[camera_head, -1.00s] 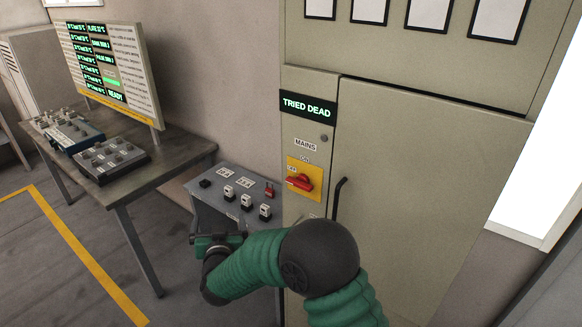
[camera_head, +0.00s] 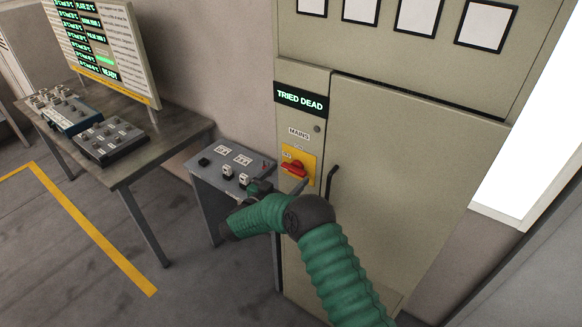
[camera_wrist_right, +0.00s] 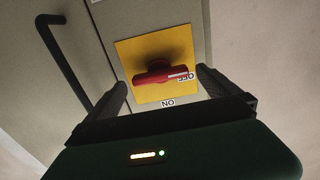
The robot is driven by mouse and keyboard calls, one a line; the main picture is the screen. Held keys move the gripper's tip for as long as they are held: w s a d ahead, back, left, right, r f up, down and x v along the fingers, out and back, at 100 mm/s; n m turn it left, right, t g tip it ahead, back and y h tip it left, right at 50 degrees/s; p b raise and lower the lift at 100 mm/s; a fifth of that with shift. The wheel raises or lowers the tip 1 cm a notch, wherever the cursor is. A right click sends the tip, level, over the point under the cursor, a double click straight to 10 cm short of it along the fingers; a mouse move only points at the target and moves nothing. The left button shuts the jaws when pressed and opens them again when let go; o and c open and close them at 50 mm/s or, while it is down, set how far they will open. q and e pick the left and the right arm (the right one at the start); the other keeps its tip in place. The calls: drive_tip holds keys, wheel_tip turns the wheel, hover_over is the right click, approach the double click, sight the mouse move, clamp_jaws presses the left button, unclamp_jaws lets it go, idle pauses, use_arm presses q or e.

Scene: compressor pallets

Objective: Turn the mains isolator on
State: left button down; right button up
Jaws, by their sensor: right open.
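The mains isolator is a red rotary handle (camera_head: 293,169) on a yellow plate (camera_head: 307,157), on the narrow left panel of the beige cabinet. In the right wrist view the red handle (camera_wrist_right: 161,74) lies across the yellow plate (camera_wrist_right: 133,53), its white-marked end by the OFF label. An ON label (camera_wrist_right: 168,103) sits at the plate's edge. My right gripper (camera_wrist_right: 163,90) is open, with one finger on each side of the handle in that view; I cannot tell whether they touch it. In the head view my right gripper (camera_head: 262,188) is partly hidden by its arm. My left gripper is not in view.
A black door handle (camera_head: 332,184) stands out just right of the isolator. A sign reading TRIED DEAD (camera_head: 301,98) is above it. A small grey table (camera_head: 209,178) with padlock-like items stands left of the cabinet. A larger table (camera_head: 177,138) carries control boxes.

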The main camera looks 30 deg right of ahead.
sight(295, 169)
drive_tip(key=x, duration=0.2)
drive_tip(key=shift+d+r, duration=0.1)
drive_tip(key=shift+d, duration=0.2)
drive_tip(key=shift+a, duration=0.25)
drive_tip(key=shift+c, duration=0.4)
drive_tip(key=shift+d, duration=0.1)
drive_tip(key=c, duration=1.2)
